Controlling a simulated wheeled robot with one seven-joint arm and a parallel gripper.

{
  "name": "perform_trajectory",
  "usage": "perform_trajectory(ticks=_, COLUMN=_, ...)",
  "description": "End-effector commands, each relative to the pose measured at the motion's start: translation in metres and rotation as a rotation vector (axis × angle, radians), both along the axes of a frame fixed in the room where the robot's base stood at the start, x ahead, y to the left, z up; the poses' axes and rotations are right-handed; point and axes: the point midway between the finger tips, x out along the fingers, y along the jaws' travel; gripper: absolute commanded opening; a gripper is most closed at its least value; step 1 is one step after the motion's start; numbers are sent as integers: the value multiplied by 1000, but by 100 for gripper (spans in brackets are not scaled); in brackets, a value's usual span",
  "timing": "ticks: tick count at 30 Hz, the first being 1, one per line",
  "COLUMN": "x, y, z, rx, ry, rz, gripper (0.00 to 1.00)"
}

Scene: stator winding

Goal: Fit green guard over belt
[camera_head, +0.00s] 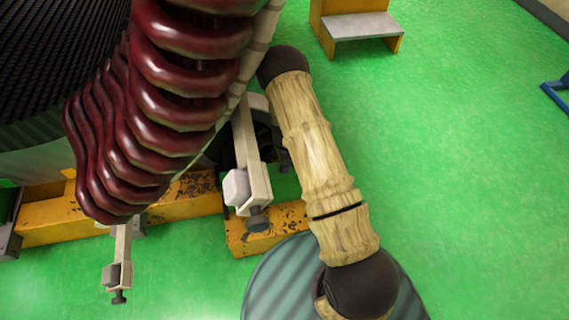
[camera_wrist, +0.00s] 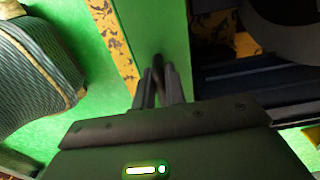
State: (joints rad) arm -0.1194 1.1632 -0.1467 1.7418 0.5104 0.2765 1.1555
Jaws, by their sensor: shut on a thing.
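In the wrist view, my gripper (camera_wrist: 158,82) has its two fingers close together around a slim dark piece. This piece stands against a flat, smooth green panel, which looks like the green guard (camera_wrist: 165,30). The panel's lower part is hidden behind the fingers and the gripper body. To its right is a dark recess with dark bars and a grey curved part (camera_wrist: 285,25). I cannot make out the belt for sure. In the head view my gripper and the guard are hidden behind the coils and my arm.
Dark red stator coils (camera_head: 180,75) fill the upper left of the head view. Below them are a worn yellow base frame (camera_head: 190,200) and a pale bracket (camera_head: 245,150) with a bolt. A yellow step with a grey top (camera_head: 360,26) stands at the back.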

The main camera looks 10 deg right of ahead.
Motion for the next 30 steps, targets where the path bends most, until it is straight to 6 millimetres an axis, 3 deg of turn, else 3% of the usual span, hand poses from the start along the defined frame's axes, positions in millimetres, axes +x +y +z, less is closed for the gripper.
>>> perform_trajectory(ticks=19, x=1, y=0, z=-6, rx=0, ry=-2, rz=-1, gripper=0)
perform_trajectory(ticks=20, x=1, y=0, z=-6, rx=0, ry=-2, rz=-1, gripper=14)
perform_trajectory(ticks=21, x=1, y=0, z=-6, rx=0, ry=-2, rz=-1, gripper=22)
perform_trajectory(ticks=24, x=1, y=0, z=-6, rx=0, ry=-2, rz=-1, gripper=38)
perform_trajectory(ticks=30, x=-1, y=0, z=-7, rx=0, ry=1, rz=-1, gripper=38)
